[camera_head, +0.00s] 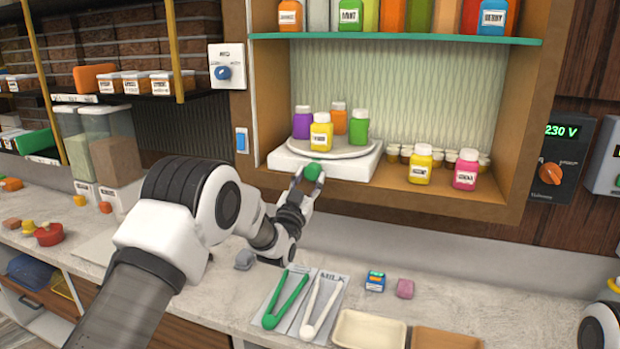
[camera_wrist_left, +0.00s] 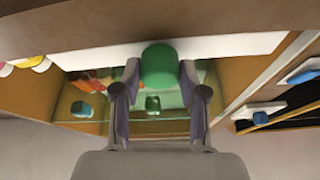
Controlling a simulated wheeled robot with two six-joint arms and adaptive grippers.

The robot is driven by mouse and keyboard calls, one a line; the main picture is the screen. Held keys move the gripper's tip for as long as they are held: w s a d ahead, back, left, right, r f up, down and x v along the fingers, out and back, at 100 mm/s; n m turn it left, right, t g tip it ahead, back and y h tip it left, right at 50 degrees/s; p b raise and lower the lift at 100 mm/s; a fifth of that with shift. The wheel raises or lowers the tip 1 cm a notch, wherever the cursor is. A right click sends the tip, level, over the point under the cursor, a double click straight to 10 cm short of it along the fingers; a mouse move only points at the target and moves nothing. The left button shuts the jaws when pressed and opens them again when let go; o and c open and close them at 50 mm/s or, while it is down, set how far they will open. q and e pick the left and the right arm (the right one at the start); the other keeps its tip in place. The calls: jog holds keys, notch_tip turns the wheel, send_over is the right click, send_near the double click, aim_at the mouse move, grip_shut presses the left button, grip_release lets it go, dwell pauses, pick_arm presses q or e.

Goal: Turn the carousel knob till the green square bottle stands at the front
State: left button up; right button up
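The carousel is a pale round plate (camera_head: 338,150) on a white base (camera_head: 345,169) in the wooden cabinet. A yellow bottle (camera_head: 321,134) stands at its front, the green square bottle (camera_head: 359,127) at the right, an orange one (camera_head: 339,120) at the back, and a purple one (camera_head: 302,123) at the left. The green knob (camera_head: 313,171) is at the base's front; it also shows in the left wrist view (camera_wrist_left: 158,68). My left gripper (camera_head: 307,181) has its fingers on both sides of the knob, seemingly touching it. My right gripper is not in view.
Another yellow bottle (camera_head: 420,166), a pink bottle (camera_head: 466,170) and several small jars stand on the shelf, right of the carousel. A green-edged shelf (camera_head: 400,38) runs above. Green tongs (camera_head: 285,300), white tongs (camera_head: 320,308) and a cream tray (camera_head: 368,330) lie on the counter below.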

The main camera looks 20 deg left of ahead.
pick_arm(q)
jog(key=shift+r, duration=0.1)
jog(key=shift+n+b, duration=0.3)
jog(key=shift+b, duration=0.2)
jog(key=n+y+b, duration=0.1)
jog(key=n+b, duration=0.1)
jog(key=n, duration=0.1)
jog(key=n+y+b, duration=0.2)
jog(key=b, duration=0.1)
jog(key=n+y+b, duration=0.2)
jog(key=n+b, duration=0.1)
jog(key=shift+d+n+g, duration=0.3)
jog(key=n+g+y+b, duration=0.1)
jog(key=n+b, duration=0.1)
jog(key=n, duration=0.1)
jog(key=shift+r+n, duration=0.1)
jog(key=shift+n, duration=0.3)
jog(key=n, duration=0.1)
jog(key=n+y+b, duration=0.1)
jog(key=n, duration=0.1)
jog(key=n+g+b, duration=0.1)
jog(key=shift+d+r+y, duration=0.15)
jog(key=shift+r+y, duration=0.1)
jog(key=shift+y, duration=0.05)
jog(key=n+g, duration=0.1)
jog(key=n, duration=0.2)
jog(key=shift+r, duration=0.15)
jog(key=shift+n+g, duration=0.8)
jog(key=shift+n, duration=0.6)
